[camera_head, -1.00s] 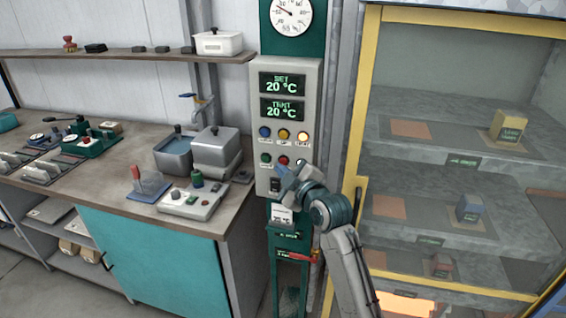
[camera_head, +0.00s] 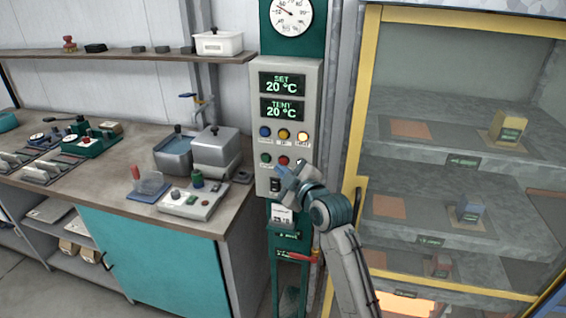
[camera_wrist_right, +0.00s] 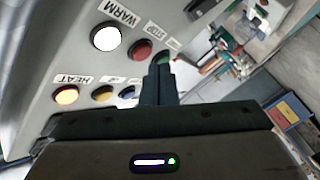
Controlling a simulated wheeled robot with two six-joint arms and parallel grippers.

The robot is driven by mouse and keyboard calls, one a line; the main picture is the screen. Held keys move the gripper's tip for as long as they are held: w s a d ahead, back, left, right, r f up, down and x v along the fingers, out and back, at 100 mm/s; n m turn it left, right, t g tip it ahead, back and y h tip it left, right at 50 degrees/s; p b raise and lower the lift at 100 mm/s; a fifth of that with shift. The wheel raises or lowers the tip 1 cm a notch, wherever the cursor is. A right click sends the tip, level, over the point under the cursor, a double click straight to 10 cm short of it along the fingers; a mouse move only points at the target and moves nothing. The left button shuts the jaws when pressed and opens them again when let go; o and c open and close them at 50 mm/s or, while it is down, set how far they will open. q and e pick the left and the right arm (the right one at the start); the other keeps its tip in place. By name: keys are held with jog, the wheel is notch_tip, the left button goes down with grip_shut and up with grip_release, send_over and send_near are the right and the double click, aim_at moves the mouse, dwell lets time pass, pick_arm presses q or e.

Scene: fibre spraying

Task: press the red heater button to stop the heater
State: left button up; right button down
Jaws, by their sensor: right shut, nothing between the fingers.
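The red button (camera_head: 283,160) is in the lower button row of the grey control panel (camera_head: 313,100). In the wrist view, the red button (camera_wrist_right: 141,50) sits beside a label reading STOP, between a lit white button (camera_wrist_right: 106,37) marked WARM and a green button (camera_wrist_right: 166,56). My right gripper (camera_head: 279,170) is just below the red button in the head view. In the wrist view its shut, empty fingers (camera_wrist_right: 160,68) overlap part of the green button. I cannot tell whether they touch the panel. My left gripper is not in view.
The upper row holds blue (camera_head: 265,132), yellow (camera_head: 284,134) and lit orange (camera_head: 302,136) buttons. A black switch (camera_head: 275,185) is below the gripper. The yellow-framed glass cabinet (camera_head: 365,100) stands close on the right, the workbench (camera_head: 235,200) on the left.

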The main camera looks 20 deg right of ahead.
jog(key=shift+w, duration=0.15)
dwell(0.4)
jog(key=shift+w+d, duration=0.25)
jog(key=shift+w+d, duration=0.2)
jog(key=shift+w, duration=0.1)
dwell(0.8)
jog(key=shift+s+a, duration=0.1)
jog(key=shift+s+a+p, duration=0.3)
jog(key=shift+s+a, duration=0.05)
jog(key=shift+s, duration=0.25)
jog(key=shift+a, duration=0.1)
jog(key=s+a, duration=0.1)
jog(key=s, duration=0.1)
jog(key=s+a+p, duration=0.1)
jog(key=s, duration=0.1)
jog(key=shift+a, duration=0.35)
